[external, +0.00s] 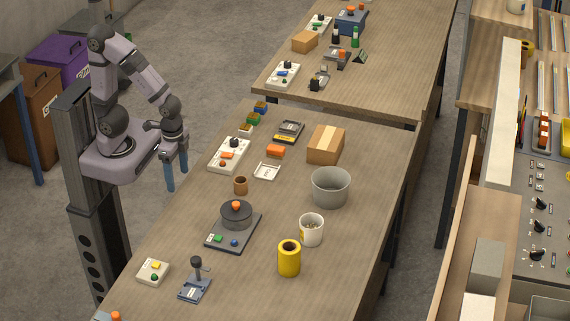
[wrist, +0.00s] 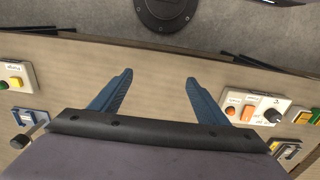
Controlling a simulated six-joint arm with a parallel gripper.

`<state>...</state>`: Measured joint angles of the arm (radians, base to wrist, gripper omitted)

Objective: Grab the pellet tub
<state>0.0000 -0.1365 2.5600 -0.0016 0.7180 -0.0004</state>
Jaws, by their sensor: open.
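The pellet tub appears to be the white tub (external: 311,230) with a yellow mark and small bits inside. It stands upright on the near table (external: 330,132), right of the middle, in the external view. My gripper (external: 177,177) is at the left, near the table's left edge and well away from the tub. Its two blue fingers are apart with nothing between them. In the wrist view my gripper (wrist: 158,78) is open above the bare wood by the table edge. The tub does not show in the wrist view.
A yellow cylinder (external: 289,259) stands just in front of the tub, and a grey bucket (external: 330,190) just behind it. A round device (external: 236,215) on a dark base sits to its left. A cardboard box (external: 325,145) is farther back.

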